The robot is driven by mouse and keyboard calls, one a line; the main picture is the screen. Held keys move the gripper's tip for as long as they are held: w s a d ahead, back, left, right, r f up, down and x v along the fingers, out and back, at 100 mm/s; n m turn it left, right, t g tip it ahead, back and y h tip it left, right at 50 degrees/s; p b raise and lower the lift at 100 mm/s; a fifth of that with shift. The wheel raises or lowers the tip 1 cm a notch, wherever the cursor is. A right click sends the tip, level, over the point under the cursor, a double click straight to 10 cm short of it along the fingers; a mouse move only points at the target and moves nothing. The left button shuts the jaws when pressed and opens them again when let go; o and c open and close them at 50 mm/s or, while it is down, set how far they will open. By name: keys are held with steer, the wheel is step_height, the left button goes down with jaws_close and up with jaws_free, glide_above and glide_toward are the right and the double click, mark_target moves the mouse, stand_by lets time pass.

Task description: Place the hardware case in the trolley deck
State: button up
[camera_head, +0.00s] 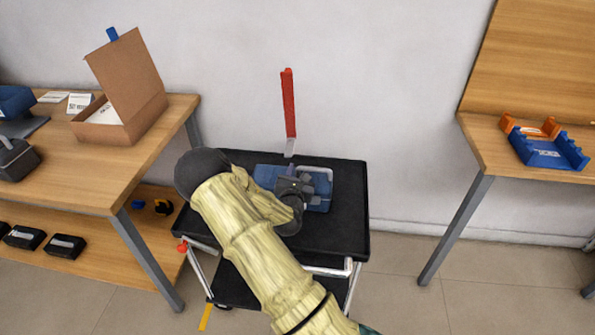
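The blue case (322,203), which I take to be the hardware case, is at the trolley's black top deck (335,238), toward its back middle. It looks level, with a pale handle or rim on its right part. I cannot tell whether it rests on the deck or is held just above it. My gripper (293,192) is over the middle of the case and seems to touch it. Its fingertips are hidden, so I cannot see if they are shut on the case. My arm covers the deck's front left part.
A red upright handle (289,105) rises behind the deck. The left wooden table (60,178) carries an open cardboard box (118,105) and dark cases. The right wooden table (500,160) holds blue and orange trays (543,150). The deck's right front is bare.

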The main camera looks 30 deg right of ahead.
stand_by(0.3)
steer(key=v, duration=1.2)
steer(key=shift+r+p, duration=0.1)
steer(key=shift+p, duration=0.3)
steer(key=o, duration=1.4)
steer(key=shift+d, duration=0.1)
steer(key=shift+c, duration=0.2)
steer(key=p+v, duration=1)
steer(key=v, duration=0.7)
steer(key=shift+s+p, duration=0.2)
steer(key=shift+p, duration=0.2)
